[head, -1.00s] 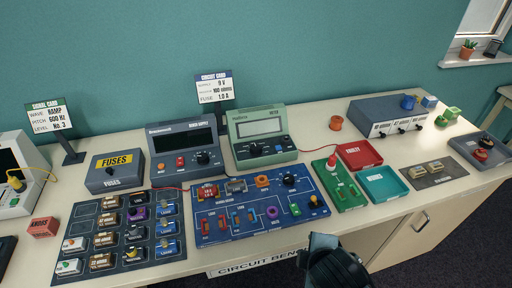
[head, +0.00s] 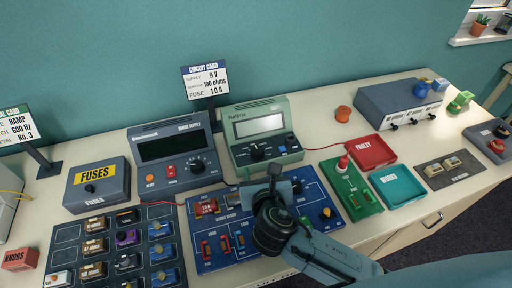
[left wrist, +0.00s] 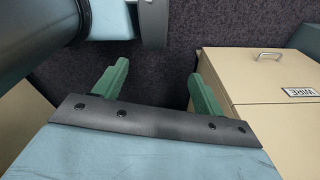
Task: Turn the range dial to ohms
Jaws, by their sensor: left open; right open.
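The green meter (head: 241,148) stands at the back of the bench with a pale blank screen. Its black range dial (head: 257,153) sits on the lower front panel; its pointer setting is too small to read. My right gripper (head: 275,172) is just in front of the meter, below and right of the dial. It looks apart from the dial and holds nothing that I can see. It hides part of the blue circuit board (head: 312,188). My left gripper (left wrist: 155,88) shows in the left wrist view, open and empty, above the dark floor beside the bench.
The grey bench supply (head: 150,170) stands left of the meter. A red tray (head: 385,152), a teal tray (head: 411,190) and a green board (head: 343,196) lie to the right. The circuit card (head: 205,80) stands behind.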

